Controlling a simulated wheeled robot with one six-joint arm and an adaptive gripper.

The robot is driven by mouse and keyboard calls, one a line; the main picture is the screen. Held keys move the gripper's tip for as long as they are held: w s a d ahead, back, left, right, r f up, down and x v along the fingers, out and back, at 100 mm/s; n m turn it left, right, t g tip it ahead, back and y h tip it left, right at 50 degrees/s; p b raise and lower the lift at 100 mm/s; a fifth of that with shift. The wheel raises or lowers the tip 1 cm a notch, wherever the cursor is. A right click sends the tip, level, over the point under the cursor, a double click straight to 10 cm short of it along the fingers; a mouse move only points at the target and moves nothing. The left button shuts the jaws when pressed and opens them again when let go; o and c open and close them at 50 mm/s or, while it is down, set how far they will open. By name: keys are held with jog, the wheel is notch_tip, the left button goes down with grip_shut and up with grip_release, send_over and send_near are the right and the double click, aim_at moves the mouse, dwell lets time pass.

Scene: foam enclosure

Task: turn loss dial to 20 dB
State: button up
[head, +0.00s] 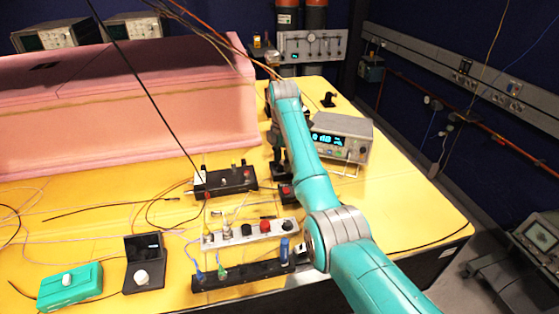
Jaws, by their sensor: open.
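I cannot tell for certain which knob is the loss dial, as no dB scale is readable. A grey bench instrument (342,137) with a lit cyan display and several small knobs stands right of my forearm. A black box (224,181) with a small red part on its front lies left of my gripper. A small dark box (287,193) is partly hidden by my arm. My teal arm crosses the table, and my dark gripper (280,170) points down near these boxes. It is open, with its fingertips small and partly hidden; I see nothing held.
A pink foam enclosure (110,110) fills the back left of the yellow table (420,212). A grey strip (250,232) with knobs, a black strip (240,277), a black box with a white knob (142,277) and a teal box (70,286) lie in front. Loose cables cross the left side.

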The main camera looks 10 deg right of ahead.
grip_shut()
